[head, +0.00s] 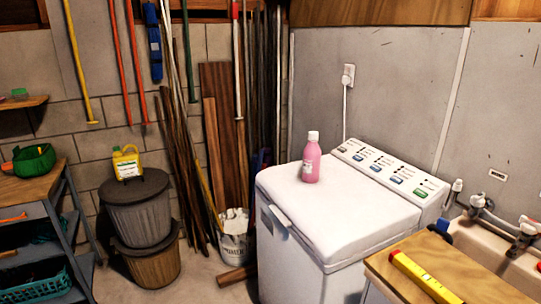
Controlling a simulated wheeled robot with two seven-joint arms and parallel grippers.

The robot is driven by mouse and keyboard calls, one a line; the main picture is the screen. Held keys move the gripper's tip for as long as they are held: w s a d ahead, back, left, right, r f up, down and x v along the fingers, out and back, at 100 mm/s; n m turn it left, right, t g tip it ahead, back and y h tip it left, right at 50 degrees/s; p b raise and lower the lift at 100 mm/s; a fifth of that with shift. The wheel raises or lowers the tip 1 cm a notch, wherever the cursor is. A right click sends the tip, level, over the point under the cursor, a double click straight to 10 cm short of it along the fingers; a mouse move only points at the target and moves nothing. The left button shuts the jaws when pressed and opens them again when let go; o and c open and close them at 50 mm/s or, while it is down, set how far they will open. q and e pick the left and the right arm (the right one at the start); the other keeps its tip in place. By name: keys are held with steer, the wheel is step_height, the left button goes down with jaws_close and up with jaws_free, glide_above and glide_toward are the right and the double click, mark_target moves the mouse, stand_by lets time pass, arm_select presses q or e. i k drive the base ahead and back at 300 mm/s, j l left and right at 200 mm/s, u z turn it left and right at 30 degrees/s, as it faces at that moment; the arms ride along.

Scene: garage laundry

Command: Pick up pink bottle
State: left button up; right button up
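The pink bottle (311,163) has a white cap and a small pale label. It stands upright on the lid of the white top-loading washing machine (345,215), near the back left of the lid, in front of the control panel. Nothing touches it besides the lid. Neither of my grippers shows in the head view.
A wooden counter (455,275) with a yellow level (425,278) and a sink (490,245) stands at the lower right. A lidded grey bin (140,215), long boards and a white bucket (234,247) stand left of the machine. A workbench (40,185) is at far left.

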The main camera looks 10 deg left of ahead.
mark_target(312, 158)
steer(key=i+j+z, duration=0.15)
steer(key=i+j, duration=0.4)
steer(key=i+j+z, duration=0.1)
steer(key=i+j, duration=0.45)
steer(key=j, duration=0.2)
